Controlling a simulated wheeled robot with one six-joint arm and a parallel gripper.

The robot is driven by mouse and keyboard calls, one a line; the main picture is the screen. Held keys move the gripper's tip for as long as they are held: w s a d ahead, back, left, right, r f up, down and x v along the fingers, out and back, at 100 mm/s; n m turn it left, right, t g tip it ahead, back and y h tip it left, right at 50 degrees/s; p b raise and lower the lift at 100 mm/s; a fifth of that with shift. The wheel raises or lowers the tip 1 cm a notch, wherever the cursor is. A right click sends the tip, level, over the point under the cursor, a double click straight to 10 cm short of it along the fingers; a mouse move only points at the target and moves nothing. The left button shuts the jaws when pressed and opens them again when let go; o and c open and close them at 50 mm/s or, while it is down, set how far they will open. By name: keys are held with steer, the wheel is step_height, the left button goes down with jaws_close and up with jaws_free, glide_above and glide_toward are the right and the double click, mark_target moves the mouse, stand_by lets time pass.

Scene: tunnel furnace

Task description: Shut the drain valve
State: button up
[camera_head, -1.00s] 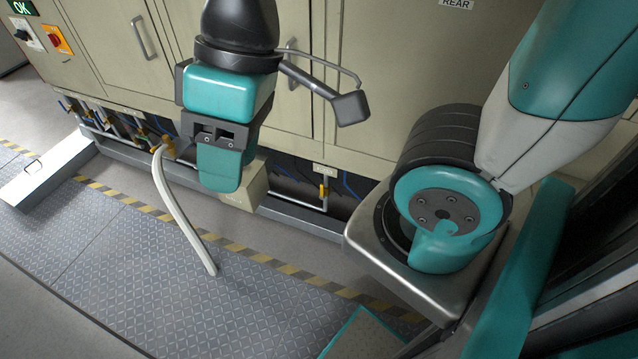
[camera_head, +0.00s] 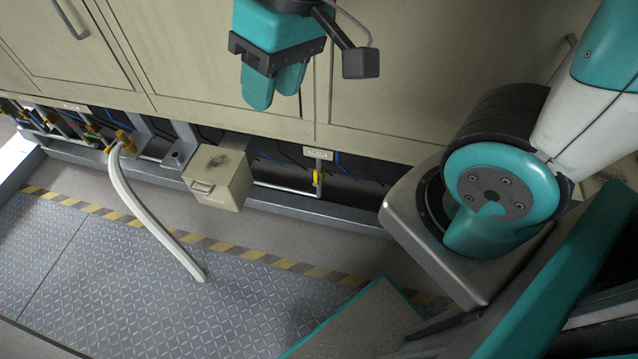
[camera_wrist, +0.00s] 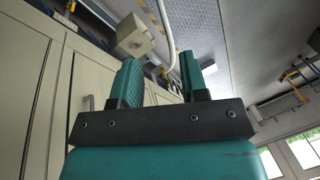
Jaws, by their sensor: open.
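Two yellow-handled valves show low under the cabinets in the head view; I cannot tell by a readable label which is the drain valve. One is a small yellow handle (camera_head: 317,178) on a thin pipe, below a small plate (camera_head: 318,153) whose text is too small to read. The other is a yellow fitting (camera_head: 121,143) with a pale hose (camera_head: 150,213) hanging from it onto the floor. My gripper (camera_head: 275,96) is open and empty, in front of the cabinet doors and above both valves, touching neither. Its two fingers also show apart in the wrist view (camera_wrist: 160,68).
A beige box with a handle (camera_head: 229,192) sticks out between the valves; it also shows in the wrist view (camera_wrist: 132,40). A metal rail (camera_head: 290,210) runs along the cabinet foot. The tread-plate floor (camera_head: 100,270) is clear apart from the hose.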

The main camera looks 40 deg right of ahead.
steer(key=w+d+f+m+h+b, duration=0.1)
steer(key=w+d+f+m+b, duration=0.25)
steer(key=f+b, duration=0.4)
steer(key=w+d+f+m+t+h+b, duration=0.15)
steer(key=w+f+b, duration=0.25)
steer(key=f, duration=0.6)
steer(key=w+d+f+m+h+b, duration=0.1)
steer(key=w+d+f+m+b, duration=0.2)
steer(key=f+b, duration=0.45)
steer(key=m+h+b, duration=0.3)
steer(key=m+b, duration=0.3)
steer(key=b, duration=0.7)
glide_toward(315, 175)
steer(key=b+x, duration=0.5)
steer(key=x, duration=0.6)
steer(key=shift+d+b, duration=0.1)
steer(key=shift+b, duration=0.3)
jaws_close()
